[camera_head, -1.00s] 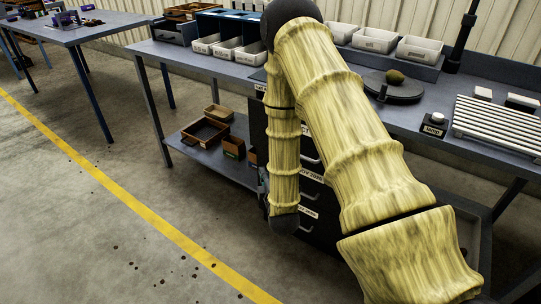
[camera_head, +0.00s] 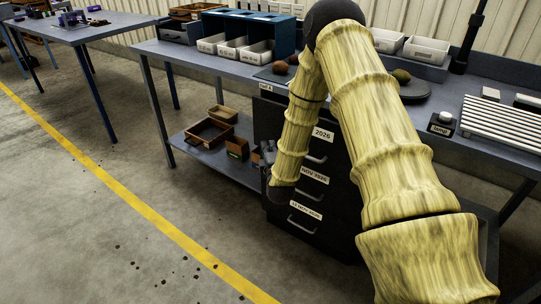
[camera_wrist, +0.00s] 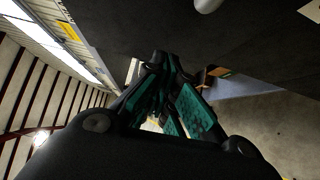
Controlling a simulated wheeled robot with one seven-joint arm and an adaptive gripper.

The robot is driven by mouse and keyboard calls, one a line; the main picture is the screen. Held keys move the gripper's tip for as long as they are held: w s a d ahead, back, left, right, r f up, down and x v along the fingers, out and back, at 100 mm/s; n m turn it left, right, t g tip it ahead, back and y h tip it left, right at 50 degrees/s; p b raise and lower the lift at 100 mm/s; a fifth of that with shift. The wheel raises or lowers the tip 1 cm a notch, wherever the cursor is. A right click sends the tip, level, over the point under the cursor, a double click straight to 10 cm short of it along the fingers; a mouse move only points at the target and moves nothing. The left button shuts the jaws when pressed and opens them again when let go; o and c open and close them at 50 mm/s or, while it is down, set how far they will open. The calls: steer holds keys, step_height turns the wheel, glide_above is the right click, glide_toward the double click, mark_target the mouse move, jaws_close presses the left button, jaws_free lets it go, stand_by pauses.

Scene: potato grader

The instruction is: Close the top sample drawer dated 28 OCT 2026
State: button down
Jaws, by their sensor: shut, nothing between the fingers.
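The dark drawer cabinet (camera_head: 262,122) stands under the bench, with several labelled drawers one above another. The top drawer's label (camera_head: 323,134) shows "2026"; the rest of its date is hidden behind my forearm. Its handle (camera_head: 317,159) shows just below. I cannot tell how far this drawer stands out, as my arm covers much of it. My gripper (camera_head: 264,154) is at the cabinet's left front side, partly hidden by my wrist. In the wrist view my gripper (camera_wrist: 165,105) is shut and empty, its teal-padded fingers near a dark surface with a pale handle (camera_wrist: 207,4).
Lower drawers carry labels "NOV 2026" (camera_head: 315,174) and "12 NOV 2026" (camera_head: 306,210). Left of the cabinet, a low shelf (camera_head: 205,160) holds wooden boxes (camera_head: 209,131). The bench top (camera_head: 185,53) carries white bins (camera_head: 230,48). The floor in front is open.

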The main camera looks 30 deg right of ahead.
mark_target(272, 134)
steer(key=shift+w+d, duration=0.3)
steer(key=shift+d, duration=0.6)
steer(key=shift+w+d, duration=0.3)
steer(key=shift+d, duration=0.55)
steer(key=d, duration=0.1)
steer(key=w+d, duration=0.1)
steer(key=d, duration=0.2)
steer(key=shift+w+d, duration=0.1)
steer(key=shift+w, duration=0.3)
steer(key=shift+d+r, duration=0.1)
steer(key=shift+r, duration=0.05)
steer(key=shift+d, duration=0.1)
steer(key=shift+s+a+p, duration=0.1)
steer(key=shift+a+p, duration=0.2)
steer(key=shift+a, duration=0.15)
steer(key=a, duration=0.1)
steer(key=s+a, duration=0.1)
steer(key=a, duration=0.1)
steer(key=shift+s+a, duration=0.25)
steer(key=shift+a, duration=0.1)
steer(key=v, duration=1)
